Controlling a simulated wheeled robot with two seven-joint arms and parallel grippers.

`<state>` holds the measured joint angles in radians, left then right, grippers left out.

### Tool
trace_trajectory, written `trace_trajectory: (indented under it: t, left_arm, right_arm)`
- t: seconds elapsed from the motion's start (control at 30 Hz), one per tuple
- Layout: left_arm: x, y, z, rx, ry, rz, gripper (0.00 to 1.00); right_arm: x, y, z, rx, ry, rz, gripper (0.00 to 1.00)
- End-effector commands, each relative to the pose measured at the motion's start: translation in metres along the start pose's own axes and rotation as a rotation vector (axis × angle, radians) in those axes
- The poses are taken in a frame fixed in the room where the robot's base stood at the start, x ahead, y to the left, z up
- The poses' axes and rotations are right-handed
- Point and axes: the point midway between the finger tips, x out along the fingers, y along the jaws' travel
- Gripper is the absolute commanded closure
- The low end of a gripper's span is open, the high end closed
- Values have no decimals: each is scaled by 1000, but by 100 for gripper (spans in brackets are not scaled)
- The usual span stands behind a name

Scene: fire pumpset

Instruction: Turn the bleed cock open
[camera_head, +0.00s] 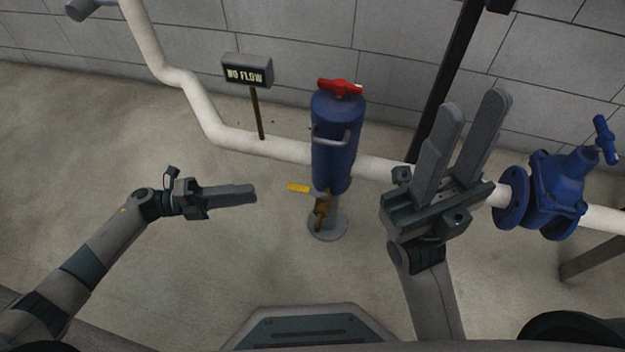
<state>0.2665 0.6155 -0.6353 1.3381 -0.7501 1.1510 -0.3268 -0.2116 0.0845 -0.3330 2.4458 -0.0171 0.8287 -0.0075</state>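The bleed cock looks to be the small brass fitting (322,208) low on the blue cylinder (334,150). Its yellow lever (298,188) sticks out to the left, roughly level. My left gripper (254,194) is left of the lever, its fingers pointing right towards it, with a gap between them in the picture. Its fingers overlap in this view, so I cannot tell whether they are open. My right gripper (473,105) is open and empty, right of the cylinder, fingers pointing up in the picture. It hides part of the white pipe.
A red handle (340,87) tops the cylinder, and a grey handle (337,138) is on its front. A blue valve (555,190) is at the right. The floor around my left gripper is clear.

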Motion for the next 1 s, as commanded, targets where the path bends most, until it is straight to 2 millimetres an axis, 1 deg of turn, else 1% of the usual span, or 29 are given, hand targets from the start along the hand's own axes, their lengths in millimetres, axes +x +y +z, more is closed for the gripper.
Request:
trace_trajectory:
  t: [0.27, 0.37, 0.47, 0.67, 1.0]
  left_arm:
    - [6, 0, 0, 0, 0, -2, 75]
    - [13, 0, 0, 0, 0, -3, 75]
    - [25, 0, 0, -1, 1, -4, 75]
    - [57, -1, 0, 1, 1, -6, 75]
    - [118, -1, 0, 1, 1, -5, 75]
  right_arm:
    - [0, 0, 0, 1, 0, 0, 69]
    - [-1, 0, 1, 1, -1, 0, 69]
    - [-1, 0, 1, 2, -2, 0, 69]
    - [-2, -1, 3, 5, -2, 3, 69]
    - [2, -2, 3, 12, 27, 2, 69]
